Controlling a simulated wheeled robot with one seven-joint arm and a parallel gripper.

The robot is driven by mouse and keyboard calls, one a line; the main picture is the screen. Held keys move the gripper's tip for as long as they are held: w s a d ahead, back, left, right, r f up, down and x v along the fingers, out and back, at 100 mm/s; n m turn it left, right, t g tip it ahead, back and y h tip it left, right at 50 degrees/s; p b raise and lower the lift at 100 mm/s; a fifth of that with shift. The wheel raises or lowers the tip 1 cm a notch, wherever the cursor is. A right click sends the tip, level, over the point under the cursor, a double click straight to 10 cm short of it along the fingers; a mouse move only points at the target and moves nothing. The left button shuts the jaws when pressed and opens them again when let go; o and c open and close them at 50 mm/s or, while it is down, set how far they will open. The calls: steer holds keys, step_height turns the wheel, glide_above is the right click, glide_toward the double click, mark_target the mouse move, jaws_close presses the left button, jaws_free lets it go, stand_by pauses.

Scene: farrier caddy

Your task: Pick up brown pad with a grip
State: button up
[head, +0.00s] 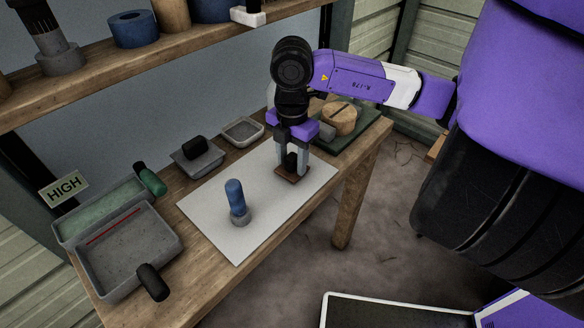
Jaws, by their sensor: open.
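The brown pad with a grip (292,179) lies on the white mat (212,200) near its right end. It has a flat brown base and a dark upright grip (290,162). My gripper (291,165) points straight down over the pad. Its two grey fingers are open, one on each side of the dark grip. Whether the fingers touch the grip cannot be told from this view.
A blue-topped grey piece (236,203) stands on the mat. Grey trays (113,269) and a green tray (90,213) fill the left of the bench. A green board (357,137) with a round wooden block (340,117) is behind my gripper, right. A shelf (120,66) runs above.

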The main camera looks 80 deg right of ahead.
mark_target(292, 156)
jaws_close()
steer(key=shift+r, duration=0.15)
steer(key=shift+r, duration=0.35)
steer(key=shift+r+p, duration=0.5)
steer(key=shift+r, duration=0.05)
steer(key=shift+r+p, duration=1.25)
steer(key=shift+r, duration=1.2)
